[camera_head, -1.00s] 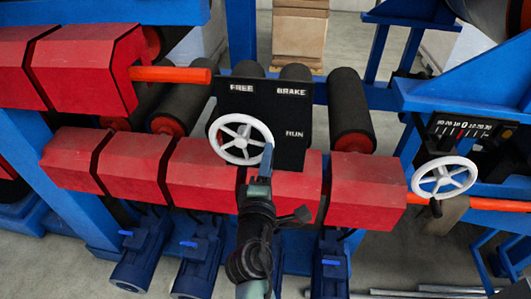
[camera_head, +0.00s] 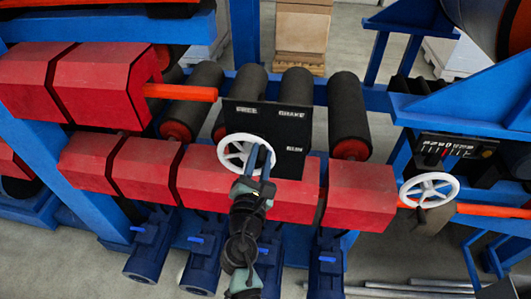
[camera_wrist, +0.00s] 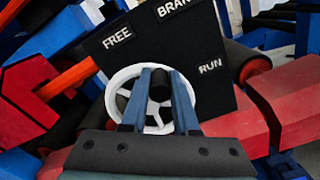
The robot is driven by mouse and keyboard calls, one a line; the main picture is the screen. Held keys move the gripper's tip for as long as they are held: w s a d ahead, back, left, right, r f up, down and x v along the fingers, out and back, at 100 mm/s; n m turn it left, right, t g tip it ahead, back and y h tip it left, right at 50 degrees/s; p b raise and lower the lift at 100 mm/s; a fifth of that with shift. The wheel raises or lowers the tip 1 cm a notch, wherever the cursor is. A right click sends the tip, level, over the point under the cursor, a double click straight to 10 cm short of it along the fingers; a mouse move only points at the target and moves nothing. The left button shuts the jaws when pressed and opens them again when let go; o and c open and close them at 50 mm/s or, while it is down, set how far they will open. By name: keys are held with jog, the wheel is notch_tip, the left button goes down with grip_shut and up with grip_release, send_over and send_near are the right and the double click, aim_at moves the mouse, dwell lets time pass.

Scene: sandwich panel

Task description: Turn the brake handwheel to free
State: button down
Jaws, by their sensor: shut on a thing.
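The white handwheel (camera_head: 224,150) with several spokes sits at the lower left of a black panel (camera_head: 265,122). The panel reads FREE at upper left, BRAKE at upper right and RUN lower on the right. My gripper (camera_head: 263,158) reaches up from below, over the right part of the wheel. In the wrist view the wheel (camera_wrist: 114,90) lies behind the two blue fingers. My gripper (camera_wrist: 160,84) is shut there on a dark round knob (camera_wrist: 160,90) in front of the wheel. The fingers hide part of the rim and spokes. No pointer on the wheel is clear.
Red angular housings (camera_head: 362,195) run below and beside the panel. Dark rollers (camera_head: 348,105) stand behind it. A second white handwheel (camera_head: 429,178) with a scale (camera_head: 455,148) is at the right. Blue motors (camera_head: 150,250) sit below.

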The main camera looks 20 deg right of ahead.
aim_at(243, 139)
jog(key=n+p, duration=0.1)
jog(key=w+a+r+n, duration=0.1)
jog(key=n, duration=0.1)
jog(key=a+n+p, duration=0.1)
jog(key=shift+w+r+p, duration=0.15)
jog(key=shift+r+p, duration=0.2)
jog(key=shift+w+a+n+p, duration=0.3)
jog(key=shift+a+n+p, duration=0.15)
jog(key=shift+n, duration=0.6)
jog(key=shift+w+a+n+p, duration=0.3)
jog(key=shift+a+n+p, duration=0.15)
jog(key=shift+n, duration=0.6)
jog(key=c, duration=0.7)
grip_release()
